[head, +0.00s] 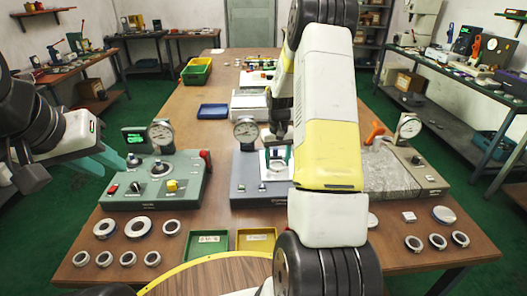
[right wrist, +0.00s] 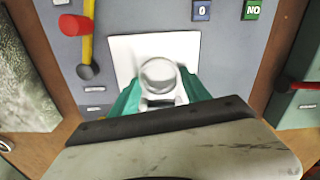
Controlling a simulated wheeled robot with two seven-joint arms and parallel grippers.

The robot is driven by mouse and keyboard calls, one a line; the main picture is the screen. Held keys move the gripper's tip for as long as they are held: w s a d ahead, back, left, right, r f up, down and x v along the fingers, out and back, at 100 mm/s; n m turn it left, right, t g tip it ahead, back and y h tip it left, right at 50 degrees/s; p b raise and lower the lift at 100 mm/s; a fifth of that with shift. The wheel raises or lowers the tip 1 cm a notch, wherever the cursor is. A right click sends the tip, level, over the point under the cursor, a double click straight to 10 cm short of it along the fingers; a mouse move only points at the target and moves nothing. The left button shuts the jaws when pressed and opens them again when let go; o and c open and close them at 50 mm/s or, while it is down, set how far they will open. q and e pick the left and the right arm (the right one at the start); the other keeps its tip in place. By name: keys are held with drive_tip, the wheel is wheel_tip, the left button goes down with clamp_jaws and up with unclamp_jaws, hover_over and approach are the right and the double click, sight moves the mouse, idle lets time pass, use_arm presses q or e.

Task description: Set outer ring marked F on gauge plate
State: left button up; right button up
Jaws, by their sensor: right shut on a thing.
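The gauge plate (head: 265,172) is a white square on the grey middle gauge station (head: 242,180); it also shows in the right wrist view (right wrist: 122,50). My right gripper (head: 278,154) is over it, its teal fingers shut on a silver ring (right wrist: 160,76). The ring is right at the plate; I cannot tell whether it touches. No letter can be read on it. My right arm hides part of the station in the head view. My left gripper (head: 112,160) is at the left, fingers apart and empty, beside the green station (head: 150,195).
Several loose rings (head: 138,227) lie at the front left, more (head: 438,241) at the front right. A green tray (head: 205,245) and a yellow tray (head: 257,240) stand at the front middle. A dial gauge (head: 246,131) rises near the plate. A blue tray (head: 212,111) lies farther back.

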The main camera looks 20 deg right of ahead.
drive_tip(key=shift+f, duration=0.1)
drive_tip(key=o, duration=1.5)
drive_tip(key=shift+f, duration=0.1)
drive_tip(key=shift+r, duration=3.9)
